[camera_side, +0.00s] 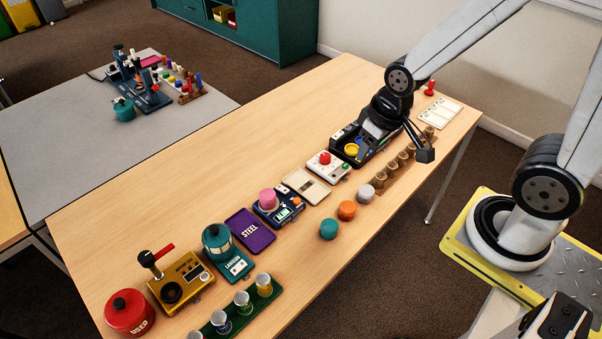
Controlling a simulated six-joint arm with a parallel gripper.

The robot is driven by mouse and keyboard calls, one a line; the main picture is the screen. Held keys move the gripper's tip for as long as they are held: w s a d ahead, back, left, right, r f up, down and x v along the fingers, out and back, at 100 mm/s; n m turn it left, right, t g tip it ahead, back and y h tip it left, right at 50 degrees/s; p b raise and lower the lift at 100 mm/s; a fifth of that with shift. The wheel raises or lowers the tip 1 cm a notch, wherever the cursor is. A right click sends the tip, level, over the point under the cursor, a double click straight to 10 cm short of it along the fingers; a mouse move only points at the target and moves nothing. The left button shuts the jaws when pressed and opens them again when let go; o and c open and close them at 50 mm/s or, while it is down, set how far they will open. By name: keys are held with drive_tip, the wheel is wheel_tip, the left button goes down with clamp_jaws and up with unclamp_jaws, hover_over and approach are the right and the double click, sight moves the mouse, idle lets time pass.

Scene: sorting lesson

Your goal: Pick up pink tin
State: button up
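The pink tin (267,197) is a short round piece. It sits on top of a dark blue device (292,211) with a small lit display, near the middle of the table. My gripper (380,128) is well to the right of the pink tin and farther back, over a black tray-like device (372,148). Its fingers are small and dark against that device, so I cannot tell whether they are open or shut. Nothing can be seen held in it.
Teal (329,229), orange (347,210) and grey (366,193) round pieces lie along the front edge. A purple STEEL tray (250,230) is left of the blue device, and a cream tray (306,187) is right. The wooden table (230,150) is clear behind the row.

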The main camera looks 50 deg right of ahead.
drive_tip(key=o, duration=0.6)
drive_tip(key=m+g, duration=0.3)
drive_tip(key=m, duration=1.6)
hover_over(264, 193)
drive_tip(key=f, duration=1.5)
drive_tip(key=shift+s+d+f, duration=0.25)
drive_tip(key=shift+s, duration=0.05)
drive_tip(key=shift+w+a+f+m, duration=0.25)
drive_tip(key=shift+f+m, duration=0.15)
drive_tip(key=shift+f, duration=0.1)
